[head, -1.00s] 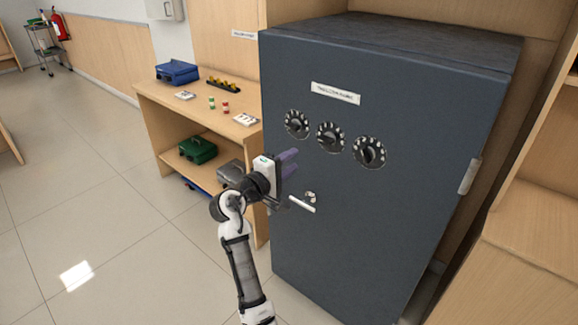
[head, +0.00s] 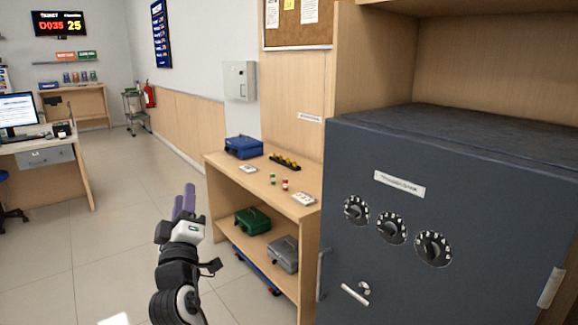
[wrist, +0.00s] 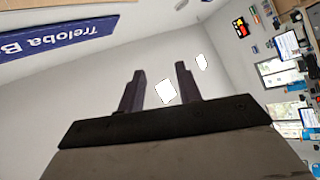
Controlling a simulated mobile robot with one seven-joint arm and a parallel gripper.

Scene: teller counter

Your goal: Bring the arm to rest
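My gripper (head: 184,201) points upward at the lower left of the head view, over the open floor and left of the wooden shelf unit. In the wrist view its two dark fingers (wrist: 159,90) stand apart with nothing between them. My arm is folded below it, mostly cut off by the bottom edge of the head view. The gripper touches nothing that I can see.
A dark grey safe (head: 470,210) with several dials and a lever handle (head: 355,293) stands at right. The shelf unit (head: 225,168) bears a blue box (head: 243,147), a green box (head: 252,219) and a grey box (head: 284,254). Open tiled floor (head: 110,235) lies left.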

